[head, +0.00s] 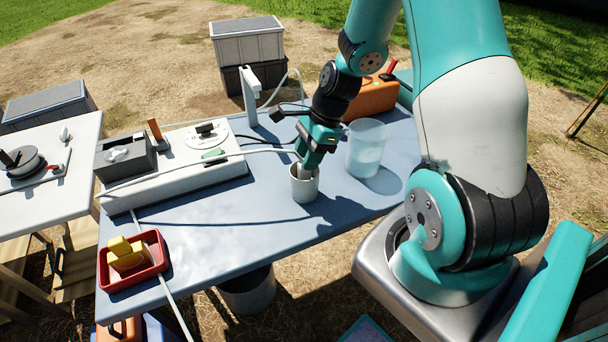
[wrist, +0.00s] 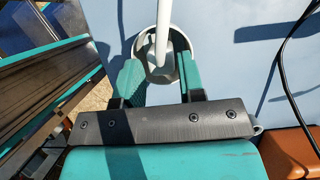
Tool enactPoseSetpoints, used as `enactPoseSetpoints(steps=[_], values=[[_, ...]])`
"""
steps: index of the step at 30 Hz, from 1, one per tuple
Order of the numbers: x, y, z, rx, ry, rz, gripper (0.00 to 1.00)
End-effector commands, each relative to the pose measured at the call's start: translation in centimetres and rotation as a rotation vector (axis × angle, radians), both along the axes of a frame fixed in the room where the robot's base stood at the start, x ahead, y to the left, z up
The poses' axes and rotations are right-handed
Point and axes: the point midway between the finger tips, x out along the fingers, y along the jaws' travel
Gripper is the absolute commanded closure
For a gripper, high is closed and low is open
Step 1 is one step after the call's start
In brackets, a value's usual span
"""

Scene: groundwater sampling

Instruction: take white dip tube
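The white dip tube (wrist: 163,32) shows in the wrist view as a pale rod running down from the top edge into a white cup (wrist: 143,48). My gripper (wrist: 158,66) is at the cup's near rim, with its two teal fingers apart on either side of the tube's lower part. I see gaps between the fingers and the tube. In the head view, my gripper (head: 307,165) points down at the cup (head: 304,190), which stands on the blue table. The fingertips and the tube's lower end are partly hidden there.
A clear beaker (head: 366,150) stands just right of the cup. A white instrument box (head: 175,178) is to the left, with thin white hoses (head: 265,151) across the table. A red tray (head: 134,275) holds yellow pieces. An orange case (head: 371,97) is behind.

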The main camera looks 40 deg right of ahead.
Motion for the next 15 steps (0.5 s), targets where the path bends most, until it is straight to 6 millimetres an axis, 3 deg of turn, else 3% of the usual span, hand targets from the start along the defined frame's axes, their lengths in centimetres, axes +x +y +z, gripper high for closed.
enactPoseSetpoints(steps=[4, 11, 15], values=[[0.15, 0.6, -1.45, 0.0, 0.001, 0.0, 0.64], [0.22, 0.66, -1.59, -0.001, -0.002, -0.001, 0.64], [0.22, 0.65, -1.58, 0.0, -0.001, 0.0, 0.91]])
